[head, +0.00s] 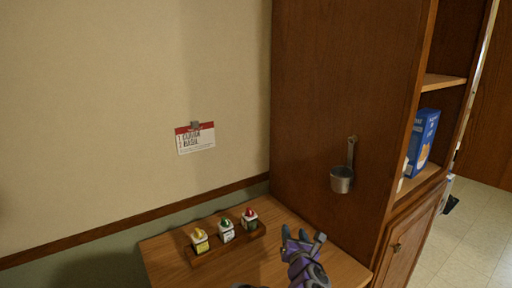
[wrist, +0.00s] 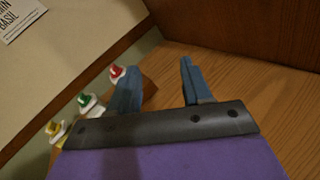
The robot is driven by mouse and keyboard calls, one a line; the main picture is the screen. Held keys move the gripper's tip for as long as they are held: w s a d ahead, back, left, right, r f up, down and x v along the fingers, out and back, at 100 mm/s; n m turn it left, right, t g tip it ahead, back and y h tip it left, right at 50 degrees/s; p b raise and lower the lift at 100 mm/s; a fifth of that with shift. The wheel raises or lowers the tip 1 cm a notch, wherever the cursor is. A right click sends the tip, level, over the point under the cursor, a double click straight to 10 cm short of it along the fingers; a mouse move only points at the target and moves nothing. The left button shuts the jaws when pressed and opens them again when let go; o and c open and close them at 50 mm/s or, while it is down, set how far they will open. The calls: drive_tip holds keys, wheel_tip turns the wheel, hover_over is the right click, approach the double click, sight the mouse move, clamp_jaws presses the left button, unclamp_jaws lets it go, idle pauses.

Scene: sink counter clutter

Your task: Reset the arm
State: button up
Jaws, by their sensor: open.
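My gripper (head: 302,236) is purple with dark fingers. It is at the lower middle of the head view, over the right part of the wooden counter (head: 285,220). In the wrist view my gripper (wrist: 158,82) has its two blue-grey fingers apart, with nothing between them but bare wood behind. The spice jars stand to the left of it, apart from the fingers in the head view.
A wooden rack (head: 230,246) holds jars with yellow (head: 199,239), green (head: 226,230) and red (head: 249,217) tops. A metal cup (head: 342,179) hangs on the cabinet side (head: 325,90). A blue box (head: 424,140) stands on a shelf. A card (head: 195,138) is on the wall.

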drive_tip(key=s+d+r+m+g+h, duration=0.1)
drive_tip(key=s+d+m+g+h, duration=0.4)
drive_tip(key=d+m, duration=0.5)
drive_tip(key=s+d+f+m+g, duration=0.15)
drive_tip(key=s+m+g, duration=0.35)
drive_tip(key=s+m, duration=0.75)
drive_tip(key=s+a+m+g+y, duration=0.1)
drive_tip(key=s+a+m+g, duration=0.2)
drive_tip(key=s, duration=0.6)
drive_tip(key=s+a+r+m+g+y, duration=0.1)
drive_tip(key=s+a+m+g+y, duration=0.1)
drive_tip(key=s, duration=0.8)
drive_tip(key=s+a+r+m+g+y, duration=0.1)
drive_tip(key=s+a+m+g, duration=0.2)
drive_tip(key=s, duration=0.7)
drive_tip(key=shift+s+a+m+g, duration=0.25)
drive_tip(key=shift+a+m+g, duration=0.15)
drive_tip(key=shift+a+m, duration=0.65)
drive_tip(key=shift+o, duration=0.3)
drive_tip(key=shift+a+r, duration=0.1)
